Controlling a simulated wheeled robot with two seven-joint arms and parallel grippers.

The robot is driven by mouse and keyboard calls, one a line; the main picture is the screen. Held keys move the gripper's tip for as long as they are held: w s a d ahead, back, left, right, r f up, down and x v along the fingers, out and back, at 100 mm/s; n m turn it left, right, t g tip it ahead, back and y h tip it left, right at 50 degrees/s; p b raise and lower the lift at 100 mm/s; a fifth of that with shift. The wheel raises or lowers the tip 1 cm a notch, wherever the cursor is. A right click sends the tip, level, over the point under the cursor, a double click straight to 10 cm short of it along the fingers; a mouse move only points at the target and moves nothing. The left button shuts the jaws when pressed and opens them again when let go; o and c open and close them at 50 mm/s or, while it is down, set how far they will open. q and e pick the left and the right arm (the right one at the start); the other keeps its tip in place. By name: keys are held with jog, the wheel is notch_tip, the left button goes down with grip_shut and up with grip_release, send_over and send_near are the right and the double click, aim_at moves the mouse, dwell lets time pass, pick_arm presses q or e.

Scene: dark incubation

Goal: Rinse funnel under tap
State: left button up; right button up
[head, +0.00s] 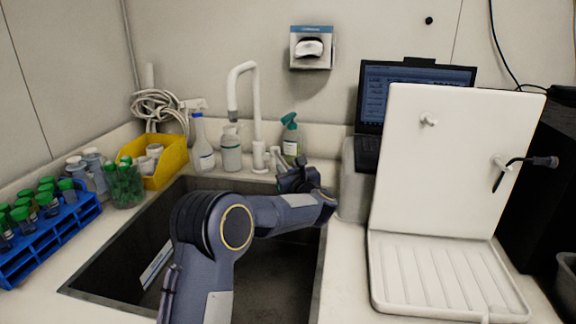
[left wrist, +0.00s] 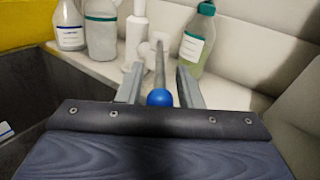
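I cannot make out a funnel in either view. The white tap (head: 256,100) stands behind the sink, its curved spout over the basin. My left arm reaches across the sink, with the left gripper (head: 282,164) at the tap's base. In the left wrist view, the left gripper's (left wrist: 160,88) two fingers are apart. A thin metal lever with a blue ball end (left wrist: 159,97) lies between them, with a gap to each finger. In the head view the gripper hides this lever. My right gripper is in neither view.
Bottles (head: 202,147) and a green-topped spray bottle (head: 290,142) stand behind the sink (head: 110,262). A yellow bin (head: 168,163) and blue tube rack (head: 50,240) are at left. A white pegged drying board (head: 440,170), with a dark hooked item (head: 538,161), stands right.

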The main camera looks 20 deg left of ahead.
pick_arm(q)
jog(key=shift+w+a, duration=0.4)
jog(key=shift+w, duration=0.05)
jog(key=shift+c, duration=0.2)
grip_shut()
